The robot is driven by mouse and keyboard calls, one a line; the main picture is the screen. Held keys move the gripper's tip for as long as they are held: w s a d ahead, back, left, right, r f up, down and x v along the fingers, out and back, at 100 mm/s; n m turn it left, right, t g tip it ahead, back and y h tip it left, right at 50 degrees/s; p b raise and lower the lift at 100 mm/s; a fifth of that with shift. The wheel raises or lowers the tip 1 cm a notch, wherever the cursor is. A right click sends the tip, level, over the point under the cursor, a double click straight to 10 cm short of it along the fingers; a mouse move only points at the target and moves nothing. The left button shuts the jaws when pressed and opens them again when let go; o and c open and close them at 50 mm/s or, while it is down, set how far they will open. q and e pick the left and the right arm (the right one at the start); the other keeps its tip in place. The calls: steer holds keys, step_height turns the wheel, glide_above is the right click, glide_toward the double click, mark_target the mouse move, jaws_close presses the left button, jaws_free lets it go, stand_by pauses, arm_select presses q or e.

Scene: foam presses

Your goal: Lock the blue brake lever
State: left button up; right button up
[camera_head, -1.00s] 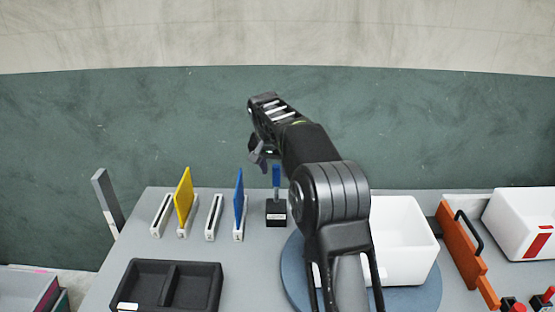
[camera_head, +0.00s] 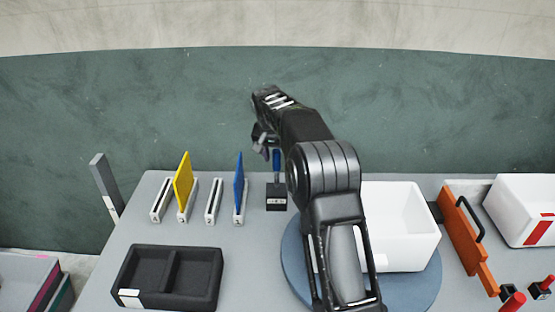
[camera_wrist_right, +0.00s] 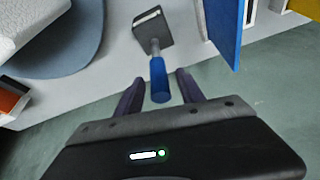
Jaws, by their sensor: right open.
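The blue brake lever (camera_head: 276,163) stands upright on a small black base (camera_head: 276,199) near the table's back edge. In the right wrist view its blue handle (camera_wrist_right: 159,80) points toward my right gripper (camera_wrist_right: 158,92), and its dark base (camera_wrist_right: 152,27) lies beyond. The right gripper is open and empty, with one finger on each side of the handle's end in that picture. I cannot tell whether either finger touches it. In the head view the right gripper (camera_head: 262,144) hangs just left of the lever's top. My left gripper is out of view.
A blue panel (camera_head: 239,184) and a yellow panel (camera_head: 183,182) stand in slotted holders left of the lever. A white bin (camera_head: 405,225) sits on a round blue-grey disc (camera_head: 432,280) at right. A black two-part tray (camera_head: 168,278) lies at front left.

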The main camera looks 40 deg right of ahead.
steer(key=shift+x, duration=1.5)
steer(key=shift+c, duration=0.5)
jaws_close()
